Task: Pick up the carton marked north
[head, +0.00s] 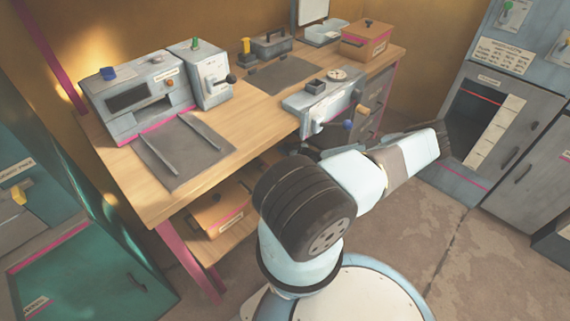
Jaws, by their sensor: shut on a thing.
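One brown carton (366,42) with a label on its front stands at the back right of the wooden bench. A second brown carton (219,209), also labelled, sits on the lower shelf under the bench. The lettering on both labels is too small to read, so I cannot tell which is marked north. My arm reaches from the bottom middle toward the right, in front of the bench's right end. I cannot make out my gripper's fingers or anything held in them.
A grey machine (130,100) and a dark mat (178,152) fill the bench's left side. A grey panel unit (328,100) stands at its front right edge. A grey cabinet (505,130) with a dark opening is at right, a teal one (80,270) at left. The floor between is clear.

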